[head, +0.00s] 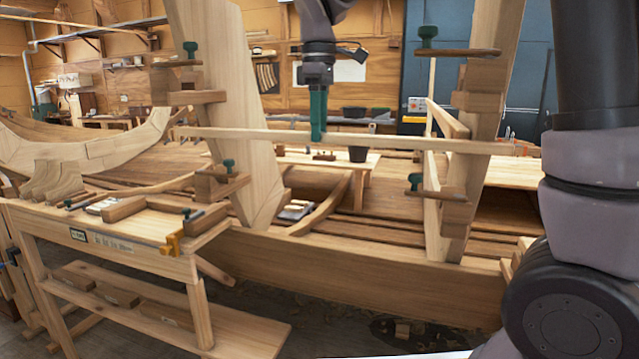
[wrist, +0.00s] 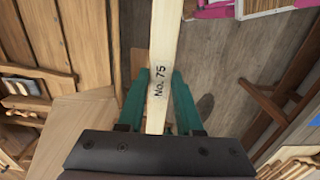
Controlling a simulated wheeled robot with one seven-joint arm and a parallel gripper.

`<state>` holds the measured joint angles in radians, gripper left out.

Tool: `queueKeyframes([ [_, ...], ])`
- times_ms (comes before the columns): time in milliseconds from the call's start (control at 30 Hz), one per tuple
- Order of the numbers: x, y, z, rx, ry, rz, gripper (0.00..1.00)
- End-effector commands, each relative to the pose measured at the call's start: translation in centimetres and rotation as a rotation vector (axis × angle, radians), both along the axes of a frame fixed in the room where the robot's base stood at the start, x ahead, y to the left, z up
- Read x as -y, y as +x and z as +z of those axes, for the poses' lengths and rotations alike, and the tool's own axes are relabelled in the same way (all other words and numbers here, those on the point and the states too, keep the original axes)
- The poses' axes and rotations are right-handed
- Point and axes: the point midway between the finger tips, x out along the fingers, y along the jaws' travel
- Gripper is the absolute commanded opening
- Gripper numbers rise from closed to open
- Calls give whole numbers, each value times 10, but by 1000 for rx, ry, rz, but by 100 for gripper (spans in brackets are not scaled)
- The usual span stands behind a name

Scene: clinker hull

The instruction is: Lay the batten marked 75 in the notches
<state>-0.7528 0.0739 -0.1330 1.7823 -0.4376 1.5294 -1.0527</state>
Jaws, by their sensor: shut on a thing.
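My gripper (head: 317,136) has teal fingers pointing down and is shut on a long pale batten (head: 385,141). In the wrist view the batten (wrist: 165,35) runs between the fingers (wrist: 160,76) and reads "No. 75". In the head view it lies roughly level, spanning in front of the left upright (head: 248,168) and the right upright (head: 505,60). Each upright carries wooden brackets with green-knobbed clamps, a higher one and a lower one. The batten is below the upper brackets (head: 197,97) and above the lower ones (head: 438,194). I cannot make out the notches or any contact with them.
A workbench (head: 130,240) with blocks, clamps and tools stands at the front left. The planked hull (head: 390,285) extends behind and below the uprights. A small table (head: 360,172) with a dark bucket (head: 358,148) stands beyond. Open air surrounds the batten between the uprights.

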Motion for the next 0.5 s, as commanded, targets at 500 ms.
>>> queueKeyframes([
  [500,1,4,-76,-1,0,1,0],
])
